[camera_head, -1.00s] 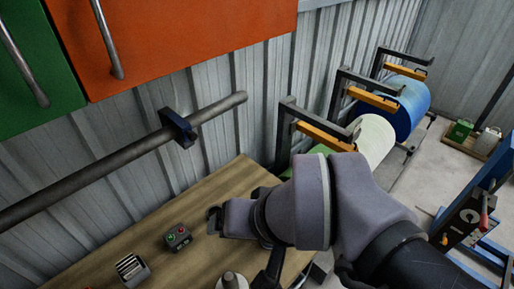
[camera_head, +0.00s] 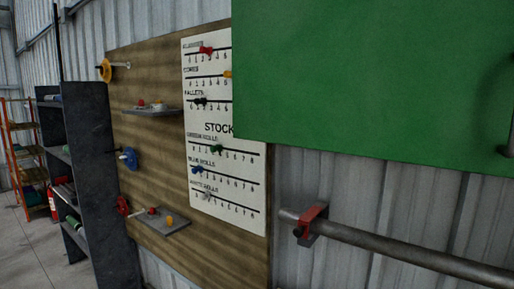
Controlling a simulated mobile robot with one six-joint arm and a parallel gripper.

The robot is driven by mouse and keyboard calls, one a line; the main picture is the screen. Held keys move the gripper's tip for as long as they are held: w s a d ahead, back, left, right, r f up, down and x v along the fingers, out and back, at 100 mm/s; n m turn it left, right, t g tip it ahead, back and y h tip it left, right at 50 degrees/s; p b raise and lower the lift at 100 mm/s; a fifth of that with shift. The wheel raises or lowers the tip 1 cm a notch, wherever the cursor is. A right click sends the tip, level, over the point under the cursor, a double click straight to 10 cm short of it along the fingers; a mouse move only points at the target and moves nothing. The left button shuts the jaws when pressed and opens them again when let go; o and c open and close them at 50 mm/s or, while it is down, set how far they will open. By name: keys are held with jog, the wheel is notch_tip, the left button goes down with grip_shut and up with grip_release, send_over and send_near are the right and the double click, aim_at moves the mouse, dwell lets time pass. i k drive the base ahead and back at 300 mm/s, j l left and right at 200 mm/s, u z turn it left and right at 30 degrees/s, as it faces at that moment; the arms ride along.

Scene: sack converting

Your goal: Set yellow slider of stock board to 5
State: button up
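The white stock board (camera_head: 225,180) hangs on a wooden wall panel left of centre, its upper right part hidden behind a green cabinet. The yellow slider (camera_head: 228,74) is on the second row from the top. It is partly covered by the cabinet's edge, so its exact number cannot be read; the right end of that row is hidden. Other sliders are red (camera_head: 206,50), black (camera_head: 201,100), green (camera_head: 217,149), blue (camera_head: 198,170) and whitish (camera_head: 207,194). My gripper is not in view.
The green cabinet (camera_head: 370,80) fills the upper right. A grey pipe (camera_head: 400,250) with a red clamp (camera_head: 312,223) runs below it. Small shelves (camera_head: 165,224) and knobs are on the wooden panel. A dark shelf unit (camera_head: 98,180) stands left, with grey floor beside it.

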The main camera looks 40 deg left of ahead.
aim_at(227, 75)
jog(key=u, duration=1.9)
